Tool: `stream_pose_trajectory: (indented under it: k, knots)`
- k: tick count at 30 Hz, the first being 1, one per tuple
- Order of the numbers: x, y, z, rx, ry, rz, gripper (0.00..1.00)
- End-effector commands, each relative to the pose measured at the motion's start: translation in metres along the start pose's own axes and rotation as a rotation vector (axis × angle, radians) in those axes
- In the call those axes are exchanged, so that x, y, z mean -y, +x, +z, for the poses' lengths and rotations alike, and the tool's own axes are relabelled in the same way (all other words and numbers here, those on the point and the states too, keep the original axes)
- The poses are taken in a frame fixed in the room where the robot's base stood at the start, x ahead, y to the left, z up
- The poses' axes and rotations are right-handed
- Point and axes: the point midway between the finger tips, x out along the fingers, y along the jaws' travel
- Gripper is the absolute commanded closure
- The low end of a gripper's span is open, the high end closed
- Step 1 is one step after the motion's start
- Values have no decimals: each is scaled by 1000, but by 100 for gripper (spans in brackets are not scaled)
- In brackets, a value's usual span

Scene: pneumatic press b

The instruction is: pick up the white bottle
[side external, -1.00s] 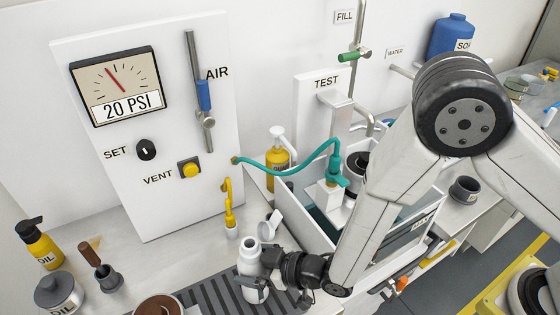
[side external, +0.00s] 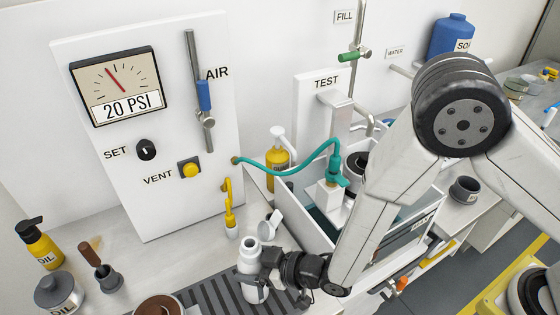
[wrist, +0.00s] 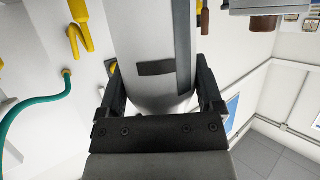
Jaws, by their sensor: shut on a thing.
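The white bottle (side external: 251,256) stands upright with its mouth open at the bottom middle of the side view, at the dark ribbed mat. My gripper (side external: 263,272) reaches it from the right and is shut on its body. In the wrist view the bottle (wrist: 150,40) fills the middle, between the two dark fingers of my gripper (wrist: 158,95). A white flip lid (side external: 270,222) shows just behind the bottle's neck; I cannot tell whether it is joined to the bottle.
A ribbed dark mat (side external: 205,296) lies on the counter. A yellow nozzle (side external: 230,208) hangs just behind the bottle. A white basin (side external: 310,235) with a teal hose (side external: 285,172) stands to the right. A brown-topped pot (side external: 158,305) and an oil jar (side external: 57,292) stand to the left.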

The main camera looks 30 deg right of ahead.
Motion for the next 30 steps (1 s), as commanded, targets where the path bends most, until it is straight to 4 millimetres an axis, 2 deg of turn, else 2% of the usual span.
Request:
stream_pose_trajectory:
  k: [8,14,20,30]
  knots:
    - [0,-1,-4,-1,0,0,89]
    - [0,-5,-15,-3,0,0,89]
    - [0,-13,-34,-5,1,0,89]
    - [0,-32,-80,-6,1,0,89]
